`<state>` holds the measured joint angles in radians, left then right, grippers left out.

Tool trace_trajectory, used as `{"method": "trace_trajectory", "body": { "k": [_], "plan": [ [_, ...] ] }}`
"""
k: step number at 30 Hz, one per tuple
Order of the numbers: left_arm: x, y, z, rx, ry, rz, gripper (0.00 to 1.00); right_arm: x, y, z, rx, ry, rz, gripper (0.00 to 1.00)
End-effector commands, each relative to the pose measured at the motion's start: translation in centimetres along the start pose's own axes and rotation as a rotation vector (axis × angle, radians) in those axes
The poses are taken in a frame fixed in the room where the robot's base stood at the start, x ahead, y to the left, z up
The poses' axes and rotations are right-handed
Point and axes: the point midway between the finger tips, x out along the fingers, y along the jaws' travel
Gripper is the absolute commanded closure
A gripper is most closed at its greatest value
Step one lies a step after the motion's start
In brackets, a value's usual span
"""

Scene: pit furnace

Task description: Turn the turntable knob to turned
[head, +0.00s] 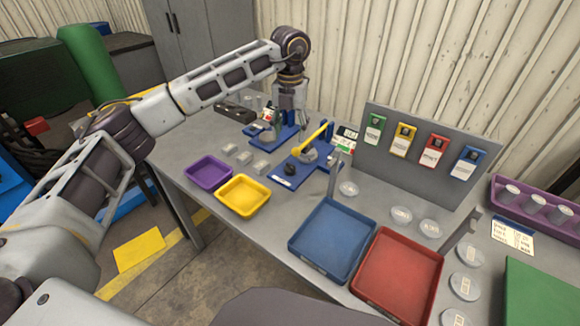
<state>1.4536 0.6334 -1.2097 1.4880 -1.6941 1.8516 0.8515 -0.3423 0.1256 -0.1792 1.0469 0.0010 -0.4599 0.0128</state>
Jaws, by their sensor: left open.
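My left arm reaches in from the left, and its gripper (289,106) points down over the back of the table. It is open, at a small blue-based fixture (283,136). The fingertips are small and partly merge with the fixture, so I cannot tell whether they touch it. In front stands a second blue-based device (289,176) with a yellow lever (313,138) and a dark round part at its front. I cannot tell which part is the turntable knob or how far it is turned. My right gripper is not in view.
Purple (208,172), yellow (243,195), blue (332,236) and red (398,274) trays line the grey table's front. Small grey blocks (245,158) lie left of the devices. A grey panel (420,160) with coloured tags stands at right. Clear round dishes lie around it.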

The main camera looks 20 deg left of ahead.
Motion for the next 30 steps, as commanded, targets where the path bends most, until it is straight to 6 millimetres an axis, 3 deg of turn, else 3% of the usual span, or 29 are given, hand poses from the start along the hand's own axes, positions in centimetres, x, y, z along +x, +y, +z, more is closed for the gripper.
{"method": "trace_trajectory", "body": {
  "k": [14,20,30],
  "plan": [
    [0.6,0.0,0.0,0.002,0.002,0.0,0.44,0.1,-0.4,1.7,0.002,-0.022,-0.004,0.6],
    [2.4,0.0,-0.1,0.003,0.002,0.0,0.44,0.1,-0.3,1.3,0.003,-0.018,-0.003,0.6],
    [6.8,0.0,-0.1,0.003,0.003,0.0,0.44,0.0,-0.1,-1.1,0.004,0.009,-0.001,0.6]
  ]
}}
